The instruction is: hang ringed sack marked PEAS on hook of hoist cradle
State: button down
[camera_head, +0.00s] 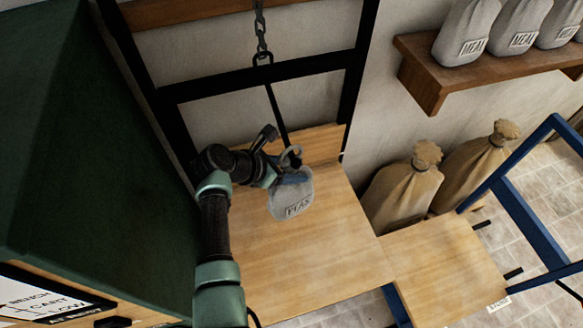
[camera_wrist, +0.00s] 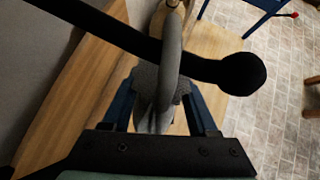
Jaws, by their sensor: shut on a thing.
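The grey sack marked PEAS (camera_head: 291,198) hangs upright from my gripper (camera_head: 279,174), its label facing the head camera. My gripper is shut on the sack's neck, between the blue fingers (camera_wrist: 160,112) in the wrist view. The sack's grey ring (camera_wrist: 171,50) stands up above the fingers. The cradle's black hook rod (camera_head: 277,112) slants down from the chain to the ring. In the wrist view the black hook arm (camera_wrist: 218,70), with a rounded end, crosses behind the ring's near side and appears to pass through it. Whether the ring rests on the hook I cannot tell.
A wooden platform (camera_head: 310,255) lies below the sack. The black frame (camera_head: 265,75) stands behind, and a green cabinet (camera_head: 80,130) at left. Two tan sacks (camera_head: 402,188) stand right of the platform. A wall shelf (camera_head: 440,85) holds several MEAL sacks. A blue frame (camera_head: 525,215) is at right.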

jog(key=shift+r, duration=0.1)
jog(key=shift+c, duration=0.5)
grip_release()
jog(key=shift+s+f, duration=0.15)
jog(key=shift+f, duration=0.15)
jog(key=b+v, duration=0.2)
jog(key=v, duration=1.1)
jog(key=shift+r, duration=0.2)
